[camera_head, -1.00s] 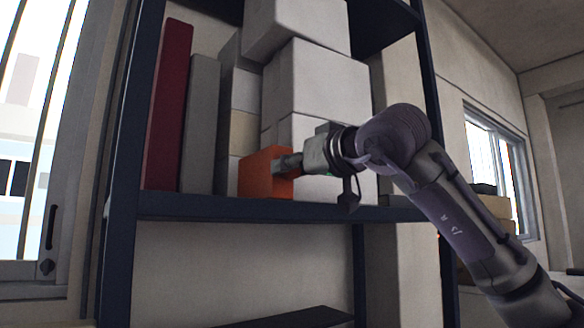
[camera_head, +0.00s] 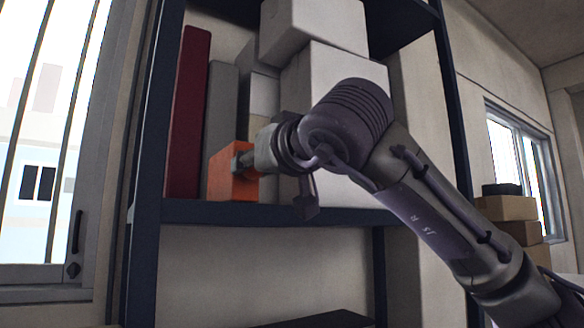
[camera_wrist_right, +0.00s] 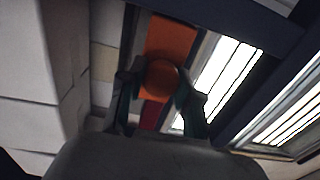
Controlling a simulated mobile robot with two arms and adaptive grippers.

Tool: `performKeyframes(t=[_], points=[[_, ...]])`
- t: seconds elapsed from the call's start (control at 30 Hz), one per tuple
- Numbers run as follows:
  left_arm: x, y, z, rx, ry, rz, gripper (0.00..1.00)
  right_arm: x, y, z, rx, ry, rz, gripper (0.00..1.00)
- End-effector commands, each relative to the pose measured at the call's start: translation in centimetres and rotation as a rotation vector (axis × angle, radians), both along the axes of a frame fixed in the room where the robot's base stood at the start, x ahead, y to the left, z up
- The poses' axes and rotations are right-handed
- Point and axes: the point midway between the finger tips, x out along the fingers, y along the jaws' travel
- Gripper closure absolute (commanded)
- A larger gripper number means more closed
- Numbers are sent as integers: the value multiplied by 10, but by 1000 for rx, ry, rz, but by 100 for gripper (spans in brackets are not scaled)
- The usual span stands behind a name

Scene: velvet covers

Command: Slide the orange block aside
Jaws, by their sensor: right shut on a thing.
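The orange block (camera_head: 226,187) stands upright on the dark blue shelf (camera_head: 290,215), in front of the lower part of a grey upright slab (camera_head: 221,100). My right gripper (camera_head: 240,163) reaches in from the right and is shut on the block near its front. In the right wrist view, the orange block (camera_wrist_right: 171,38) lies ahead, and a rounded orange part of it sits between the fingers of my right gripper (camera_wrist_right: 160,88). The fingers and wrist hide some of the block's right side in the head view. My left gripper is not in view.
A dark red slab (camera_head: 188,115) stands left of the grey one. White boxes (camera_head: 320,75) are stacked behind and right of my right gripper. A shelf post (camera_head: 155,150) stands at the left, with a window (camera_head: 40,150) beyond it.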

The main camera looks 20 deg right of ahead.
Motion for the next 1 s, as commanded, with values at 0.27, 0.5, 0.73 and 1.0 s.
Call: performKeyframes(t=[0.27,0.5,0.73,1.0], points=[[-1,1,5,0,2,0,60,-6,45,-1,-3,3,1,100],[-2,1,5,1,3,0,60,-7,53,-1,-3,4,1,100],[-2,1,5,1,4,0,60,-7,52,-1,-2,3,0,100],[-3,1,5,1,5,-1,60,-7,52,-1,-1,2,0,41]])
